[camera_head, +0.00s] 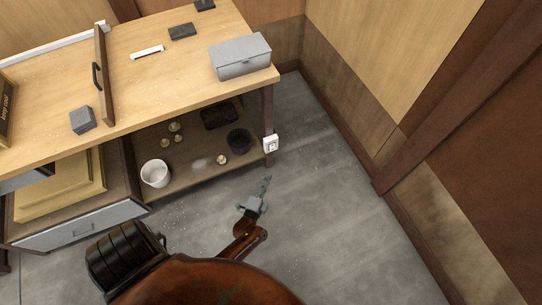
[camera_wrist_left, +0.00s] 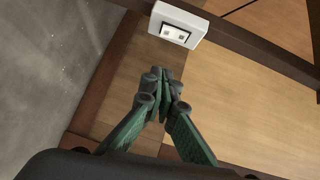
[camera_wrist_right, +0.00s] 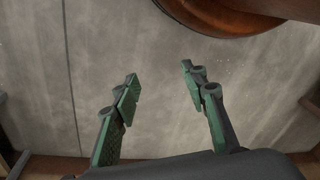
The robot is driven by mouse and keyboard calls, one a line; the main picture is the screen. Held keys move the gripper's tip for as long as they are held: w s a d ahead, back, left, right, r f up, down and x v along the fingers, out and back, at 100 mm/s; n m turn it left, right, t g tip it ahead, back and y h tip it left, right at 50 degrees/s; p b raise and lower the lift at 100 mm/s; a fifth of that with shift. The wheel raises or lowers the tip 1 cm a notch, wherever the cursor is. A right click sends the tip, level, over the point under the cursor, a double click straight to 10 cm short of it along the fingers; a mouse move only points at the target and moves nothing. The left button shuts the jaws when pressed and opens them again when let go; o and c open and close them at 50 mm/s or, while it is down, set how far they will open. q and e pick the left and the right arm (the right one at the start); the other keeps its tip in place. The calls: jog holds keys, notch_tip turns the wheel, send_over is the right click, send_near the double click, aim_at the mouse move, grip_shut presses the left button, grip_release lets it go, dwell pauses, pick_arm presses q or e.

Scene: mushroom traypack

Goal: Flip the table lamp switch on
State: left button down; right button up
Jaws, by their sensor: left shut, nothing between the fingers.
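A white switch box (camera_head: 270,143) is fixed to the table's right front leg, low beside the lower shelf. It also shows in the left wrist view (camera_wrist_left: 178,25), with a rocker in a dark frame on its face. I cannot tell the rocker's position. My left gripper (camera_head: 267,180) is shut and empty, below and in front of the switch. In the left wrist view its closed fingertips (camera_wrist_left: 160,73) point towards the switch and appear apart from it. My right gripper (camera_wrist_right: 158,76) is open and empty over the grey floor. I see no lamp.
The wooden table (camera_head: 150,75) carries a grey box (camera_head: 240,58), an upright wooden panel (camera_head: 103,75) and a grey block (camera_head: 82,120). The lower shelf holds a white bucket (camera_head: 155,174), a dark pot (camera_head: 239,141) and several small pale items. Floor right of the table is clear.

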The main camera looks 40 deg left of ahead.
pick_arm(q)
jog(key=b, duration=0.5)
send_near(272, 147)
jog(key=w+d+f, duration=0.2)
jog(key=w+f, duration=0.1)
jog(key=w, duration=0.2)
jog(key=shift+w+a+r+b, duration=0.1)
jog(key=shift+w+a+b, duration=0.3)
jog(key=shift+a, duration=0.45)
jog(key=shift+w+a+b, duration=0.3)
jog(key=shift+w+a, duration=0.05)
jog(key=shift+a, duration=0.45)
pick_arm(e)
jog(key=w+a+f+t+y, duration=0.1)
jog(key=w+a+f+t, duration=0.4)
jog(key=w+f, duration=0.3)
jog(key=shift+a+f+y, duration=0.3)
jog(key=shift+f+y, duration=0.1)
jog(key=shift+f, duration=0.85)
